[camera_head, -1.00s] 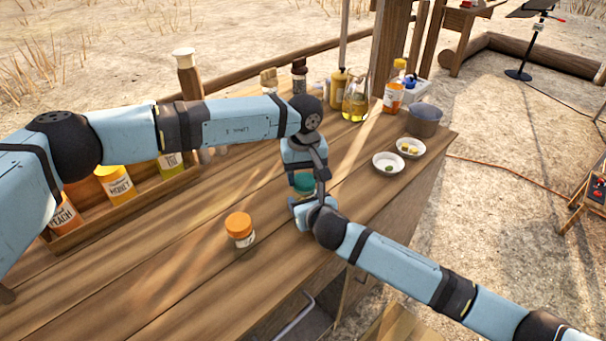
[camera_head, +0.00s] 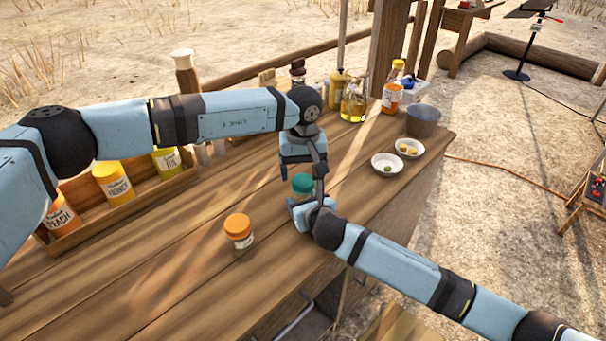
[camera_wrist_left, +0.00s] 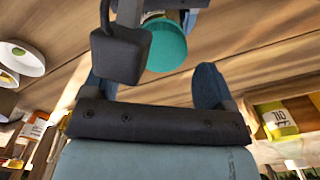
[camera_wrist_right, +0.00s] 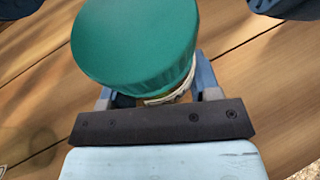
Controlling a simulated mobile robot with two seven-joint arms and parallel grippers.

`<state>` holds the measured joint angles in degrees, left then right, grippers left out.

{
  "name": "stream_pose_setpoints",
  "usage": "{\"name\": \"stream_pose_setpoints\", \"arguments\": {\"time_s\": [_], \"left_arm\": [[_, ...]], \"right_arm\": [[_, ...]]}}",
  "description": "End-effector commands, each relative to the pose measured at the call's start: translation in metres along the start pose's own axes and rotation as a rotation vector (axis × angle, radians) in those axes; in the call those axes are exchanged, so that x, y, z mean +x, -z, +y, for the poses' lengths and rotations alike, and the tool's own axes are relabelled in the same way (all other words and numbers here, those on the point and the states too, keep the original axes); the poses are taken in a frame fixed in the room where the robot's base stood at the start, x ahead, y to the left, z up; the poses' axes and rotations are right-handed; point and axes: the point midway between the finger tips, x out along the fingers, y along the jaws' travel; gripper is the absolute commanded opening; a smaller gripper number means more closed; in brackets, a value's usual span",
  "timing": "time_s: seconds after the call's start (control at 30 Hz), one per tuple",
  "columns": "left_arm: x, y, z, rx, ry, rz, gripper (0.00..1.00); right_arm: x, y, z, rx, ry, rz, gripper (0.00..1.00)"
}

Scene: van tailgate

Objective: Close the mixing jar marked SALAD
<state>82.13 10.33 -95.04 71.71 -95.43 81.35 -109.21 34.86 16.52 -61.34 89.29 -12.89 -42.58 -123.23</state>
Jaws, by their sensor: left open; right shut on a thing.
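A jar with a teal-green lid (camera_head: 302,184) stands on the wooden counter; the lid sits on top of it. Its label cannot be read. My right gripper (camera_head: 302,207) is shut on the jar's body, below the lid. In the right wrist view the lid (camera_wrist_right: 135,42) hides most of the jar. My left gripper (camera_head: 299,167) is open and empty just above the lid, pointing down. In the left wrist view the lid (camera_wrist_left: 168,46) lies beyond its spread fingers (camera_wrist_left: 155,82). Whether the lid is screwed tight cannot be told.
An orange-lidded jar (camera_head: 239,231) stands left of the held jar. A wooden rack (camera_head: 128,206) of labelled jars is at the left. Two small bowls (camera_head: 387,164) and a grey pot (camera_head: 423,121) are at the right, with bottles (camera_head: 354,104) behind. The front counter is clear.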

Motion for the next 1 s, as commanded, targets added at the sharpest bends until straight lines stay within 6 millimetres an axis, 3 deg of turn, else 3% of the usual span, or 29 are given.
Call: {"name": "stream_pose_setpoints", "arguments": {"time_s": [0.2, 0.57, 0.77, 1.0], "left_arm": [[-0.025, 0.000, 0.000, -0.001, 0.000, 0.000, 0.79], [-0.029, -0.001, 0.002, -0.025, 0.000, 0.002, 0.75], [-0.044, -0.007, 0.008, -0.235, 0.000, 0.002, 0.75], [-0.058, -0.006, 0.003, -0.548, 0.003, 0.002, 0.75]], "right_arm": [[0.000, 0.001, 0.000, 0.000, 0.000, 0.000, 0.00], [0.000, 0.000, 0.000, 0.000, 0.000, 0.000, 0.00], [0.000, 0.000, 0.000, 0.000, 0.000, 0.001, 0.00], [0.000, 0.001, 0.000, 0.000, 0.000, 0.000, 0.00]]}}
